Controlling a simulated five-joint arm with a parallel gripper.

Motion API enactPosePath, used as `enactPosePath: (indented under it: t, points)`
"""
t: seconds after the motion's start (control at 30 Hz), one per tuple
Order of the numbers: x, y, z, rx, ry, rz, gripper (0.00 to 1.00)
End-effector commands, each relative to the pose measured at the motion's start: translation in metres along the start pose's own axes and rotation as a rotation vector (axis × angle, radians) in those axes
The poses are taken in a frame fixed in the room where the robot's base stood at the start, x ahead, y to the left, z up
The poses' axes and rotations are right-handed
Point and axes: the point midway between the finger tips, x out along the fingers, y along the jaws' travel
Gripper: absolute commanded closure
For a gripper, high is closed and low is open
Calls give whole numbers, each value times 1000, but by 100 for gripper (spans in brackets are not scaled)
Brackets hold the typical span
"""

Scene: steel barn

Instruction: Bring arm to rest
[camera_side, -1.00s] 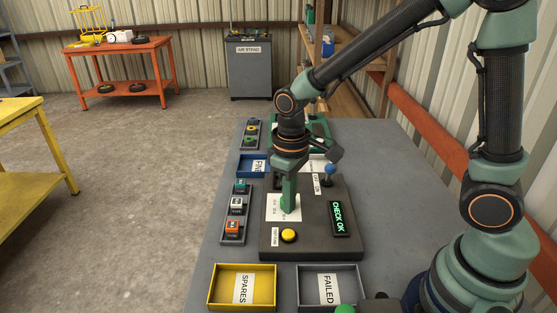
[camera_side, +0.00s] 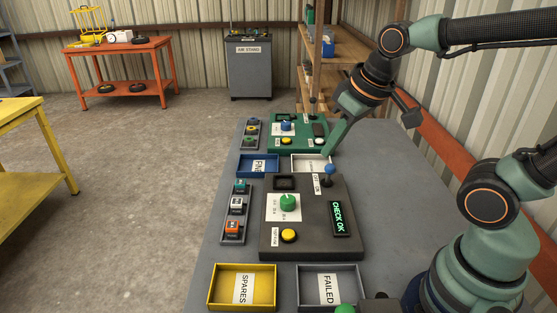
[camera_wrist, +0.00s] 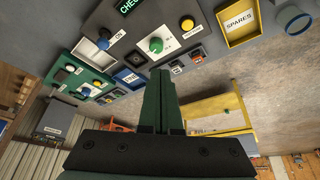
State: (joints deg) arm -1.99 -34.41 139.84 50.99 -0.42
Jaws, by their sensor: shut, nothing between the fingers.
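My gripper (camera_side: 332,140) is raised over the right part of the grey bench (camera_side: 387,180), behind the dark test box. Its green fingers are shut and empty, and they also show closed together in the wrist view (camera_wrist: 158,100). The dark test box (camera_side: 315,240) carries a green knob (camera_side: 288,203), a yellow button (camera_side: 288,235), a blue-topped lever (camera_side: 329,169) and a display (camera_side: 340,218) reading CHECK OK. My gripper is apart from all of these.
A green box (camera_side: 279,144) with a blue knob stands farther back. A yellow SPARES tray (camera_side: 213,291) and a grey FAILED tray (camera_side: 360,292) sit in front. A narrow rack (camera_side: 226,238) holds several small blocks. The bench's right side is clear.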

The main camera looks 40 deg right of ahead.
Motion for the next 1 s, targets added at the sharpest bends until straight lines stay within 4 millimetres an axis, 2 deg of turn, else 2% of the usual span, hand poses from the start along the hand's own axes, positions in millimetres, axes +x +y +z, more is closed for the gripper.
enactPosePath:
  t: [0.1,0.23,1.0]
  points:
    - [-12,7,4,26,53,10,100]
    - [-17,10,6,38,77,15,100]
    - [-17,10,7,39,80,16,100]
